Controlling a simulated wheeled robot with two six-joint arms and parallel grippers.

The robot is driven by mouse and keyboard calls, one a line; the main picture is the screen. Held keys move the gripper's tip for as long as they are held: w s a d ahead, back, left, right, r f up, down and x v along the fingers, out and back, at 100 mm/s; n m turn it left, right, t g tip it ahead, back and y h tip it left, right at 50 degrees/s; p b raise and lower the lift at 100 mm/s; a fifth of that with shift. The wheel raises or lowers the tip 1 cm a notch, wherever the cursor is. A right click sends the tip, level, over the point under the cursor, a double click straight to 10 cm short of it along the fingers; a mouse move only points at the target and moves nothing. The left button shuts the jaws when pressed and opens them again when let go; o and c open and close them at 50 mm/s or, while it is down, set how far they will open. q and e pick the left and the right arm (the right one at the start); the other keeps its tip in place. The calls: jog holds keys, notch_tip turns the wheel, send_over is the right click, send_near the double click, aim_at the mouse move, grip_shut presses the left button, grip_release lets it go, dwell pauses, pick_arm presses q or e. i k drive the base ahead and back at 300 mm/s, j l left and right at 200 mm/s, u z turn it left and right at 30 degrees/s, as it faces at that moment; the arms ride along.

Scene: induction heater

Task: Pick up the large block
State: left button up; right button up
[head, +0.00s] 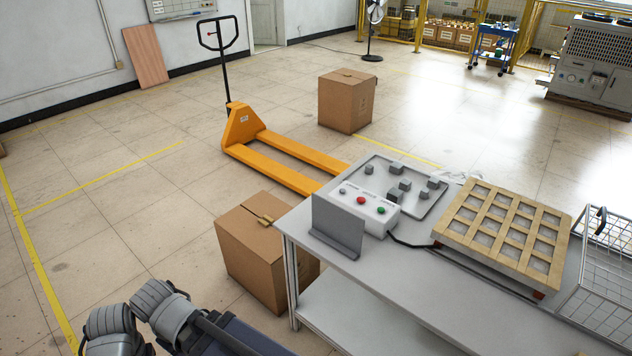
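Several small grey metal blocks stand on a flat metal tray (418,214) on the table. One of the bigger-looking ones is a grey block (394,194) near the front of the group; they are close in size here, so I cannot tell for certain which is the large block. None of the blocks is held. Grey rounded links of my own arm show at the bottom left, well apart from the tray. Neither of my grippers is in view.
The table (375,268) also holds a control box (368,210) with buttons, an upright grey plate (338,228), a wooden grid (503,225) and a wire basket (606,262). A cardboard box (250,255) stands left of the table. An orange pallet jack (245,130) is behind.

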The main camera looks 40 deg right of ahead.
aim_at(394, 195)
jog(key=i+j+u, duration=0.15)
jog(key=i, duration=0.85)
jog(key=i+z, duration=0.35)
jog(key=i+j+z, duration=0.1)
jog(key=z, duration=0.2)
jog(key=i+j+z, duration=0.15)
jog(key=z, duration=0.2)
jog(key=i+z, duration=0.15)
jog(key=z, duration=0.25)
jog(key=i+j+z, duration=0.1)
jog(key=z, duration=0.3)
jog(key=i+j+z, duration=0.1)
jog(key=z, duration=0.3)
jog(key=i+j+z, duration=0.1)
jog(key=j+z, duration=0.3)
jog(key=z, duration=0.4)
jog(key=i+j+z, duration=0.15)
jog(key=j+z, duration=0.15)
jog(key=z, duration=0.2)
jog(key=j+z, duration=0.3)
jog(key=z, duration=0.15)
jog(key=i+j+z, duration=0.1)
jog(key=j+z, duration=0.25)
jog(key=z, duration=0.15)
jog(key=j+z, duration=0.3)
jog(key=z, duration=0.2)
jog(key=k, duration=0.05)
